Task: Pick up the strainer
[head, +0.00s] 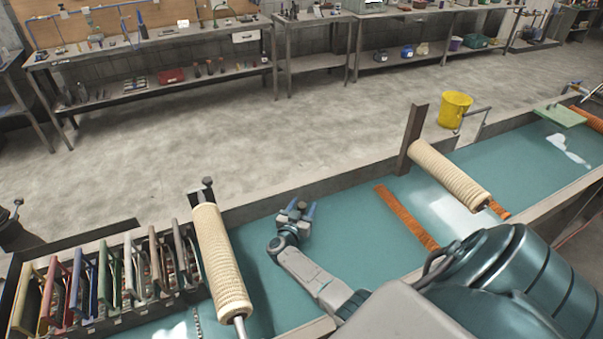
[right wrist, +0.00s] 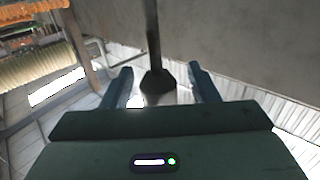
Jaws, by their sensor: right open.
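My right gripper (head: 296,209) is open above the teal trough surface (head: 340,225), between the two pale rollers. The right wrist view shows its two fingers apart (right wrist: 164,88). A dark rod with a flared end (right wrist: 154,45) shows between or beyond them there; I cannot tell its distance or whether it is part of a strainer. Nothing is seen gripped. No strainer is plainly recognizable. Several coloured handled frames (head: 103,268) stand in a dark rack at the left of the head view, away from the gripper; I cannot tell whether any is the strainer. My left gripper is out of view.
A pale ribbed roller (head: 219,262) stands left of the gripper, another (head: 448,174) to its right. An orange strip (head: 407,217) lies in the trough. A yellow bucket (head: 454,108) is on the floor behind. Open surface surrounds the gripper.

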